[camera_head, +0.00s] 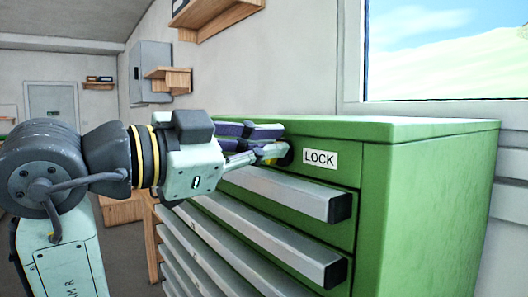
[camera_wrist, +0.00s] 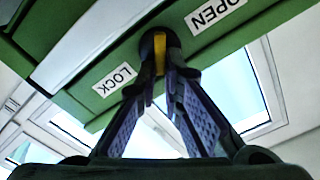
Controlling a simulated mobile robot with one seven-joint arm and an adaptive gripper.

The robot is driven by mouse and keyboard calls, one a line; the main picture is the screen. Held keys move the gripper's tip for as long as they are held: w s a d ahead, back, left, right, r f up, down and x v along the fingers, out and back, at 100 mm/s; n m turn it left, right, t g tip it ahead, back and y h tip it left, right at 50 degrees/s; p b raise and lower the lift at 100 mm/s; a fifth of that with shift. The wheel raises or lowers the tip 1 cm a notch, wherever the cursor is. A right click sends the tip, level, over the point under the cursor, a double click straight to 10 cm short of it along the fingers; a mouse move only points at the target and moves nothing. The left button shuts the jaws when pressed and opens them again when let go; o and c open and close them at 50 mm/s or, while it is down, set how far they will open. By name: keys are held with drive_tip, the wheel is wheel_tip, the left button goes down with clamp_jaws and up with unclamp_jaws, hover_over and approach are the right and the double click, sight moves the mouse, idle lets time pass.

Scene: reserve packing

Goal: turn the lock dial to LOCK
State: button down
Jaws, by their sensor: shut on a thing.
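The lock dial is a dark round knob with a yellow bar (camera_wrist: 159,50) on the front of the green cabinet (camera_head: 425,200). It sits between a LOCK label (camera_head: 320,159) and an OPEN label (camera_wrist: 216,12); the LOCK label also shows in the wrist view (camera_wrist: 115,80). My gripper (camera_head: 272,154) is at the dial, its fingers closed on the bar from both sides. In the wrist view the fingertips (camera_wrist: 162,66) meet around the yellow bar. The fingers hide much of the dial in the head view, and which label the bar points to I cannot tell.
Grey drawer handles (camera_head: 285,190) stick out below the dial, close under my gripper. The cabinet stands by a wall with a window (camera_head: 445,50). Wooden shelves (camera_head: 215,15) and a grey wall box (camera_head: 150,72) hang behind.

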drive_tip(key=shift+s+f+m, duration=0.1)
drive_tip(key=shift+f+m, duration=0.05)
drive_tip(key=shift+m, duration=0.75)
drive_tip(key=shift+b, duration=0.3)
drive_tip(key=c, duration=1.7)
unclamp_jaws()
drive_tip(key=v, duration=1.2)
